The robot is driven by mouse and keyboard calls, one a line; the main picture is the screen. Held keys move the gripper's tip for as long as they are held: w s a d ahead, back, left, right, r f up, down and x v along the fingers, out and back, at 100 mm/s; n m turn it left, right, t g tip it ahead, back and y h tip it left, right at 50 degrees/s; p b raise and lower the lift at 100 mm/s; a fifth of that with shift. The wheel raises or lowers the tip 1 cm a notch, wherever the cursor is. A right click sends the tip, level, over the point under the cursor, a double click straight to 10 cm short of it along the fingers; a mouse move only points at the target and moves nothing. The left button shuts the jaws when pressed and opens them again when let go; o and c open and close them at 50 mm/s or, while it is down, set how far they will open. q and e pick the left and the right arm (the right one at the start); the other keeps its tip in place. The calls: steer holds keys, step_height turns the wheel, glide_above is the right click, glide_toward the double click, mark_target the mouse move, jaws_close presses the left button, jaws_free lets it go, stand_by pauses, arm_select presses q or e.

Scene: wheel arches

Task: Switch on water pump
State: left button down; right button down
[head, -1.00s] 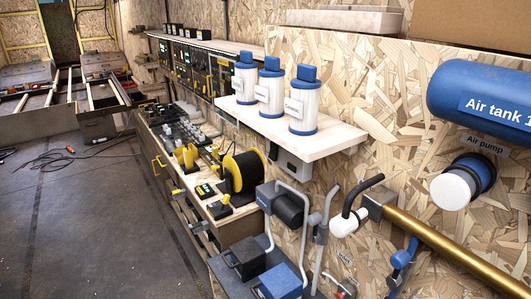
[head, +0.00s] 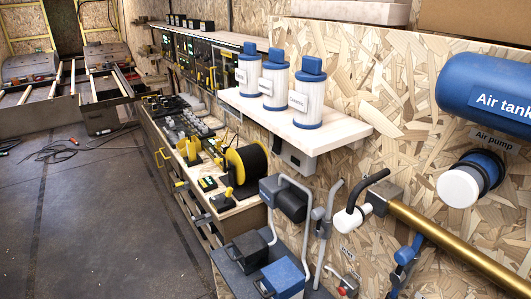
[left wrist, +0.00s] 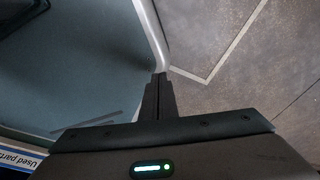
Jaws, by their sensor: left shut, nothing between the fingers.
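No label reading water pump is legible. In the head view, a dark pump-like unit (head: 283,199) with grey pipes (head: 306,222) stands at the lower middle, against the chipboard wall. Small red-marked parts (head: 346,284) sit at the bottom edge, too small to read. The air pump (head: 462,184), with a white cap, is on the wall at right. My left gripper (left wrist: 160,80) shows in the left wrist view, shut and empty, with a pale curved bar running beyond its tips. Neither gripper shows in the head view.
A blue air tank (head: 490,95) and a brass pipe (head: 440,242) are on the right wall. A shelf (head: 330,132) holds white-and-blue canisters (head: 307,95). A workbench (head: 232,215) carries a cable reel (head: 246,170). The floor (head: 80,220) at left is mostly clear, with loose cables.

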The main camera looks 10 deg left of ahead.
arm_select(q)
steer(key=w+d+r+t, duration=0.1)
steer(key=w+d+r, duration=0.1)
steer(key=w+r, duration=1.15)
steer(key=w+d+r+t+h, duration=0.1)
steer(key=w+r, duration=0.2)
steer(key=r, duration=1.1)
steer(key=w+r+t, duration=0.1)
steer(key=w+r, duration=0.3)
steer(key=r, duration=1)
steer(key=w+d+r+n+t+h, duration=0.1)
steer(key=w+r+n+h, duration=0.1)
steer(key=w+r, duration=0.5)
steer(key=w+d+r+n+t+h, duration=0.1)
steer(key=w+r+h, duration=0.15)
steer(key=w, duration=0.85)
steer(key=w+d+r+n+t+h, duration=0.1)
steer(key=w+r+n+h, duration=0.1)
steer(key=w+r, duration=0.5)
steer(key=w+a+r+n+t+h, duration=0.2)
steer(key=w+a+r+n, duration=0.1)
steer(key=w+r, duration=0.6)
steer(key=w+a+r+n+t+h, duration=0.2)
steer(key=w+a+r, duration=0.3)
steer(key=w+r, duration=0.4)
step_height(320, 180, up, 4)
steer(key=shift+w+r+n+p, duration=0.25)
steer(key=shift+w+n+p, duration=0.15)
steer(key=shift+n, duration=0.3)
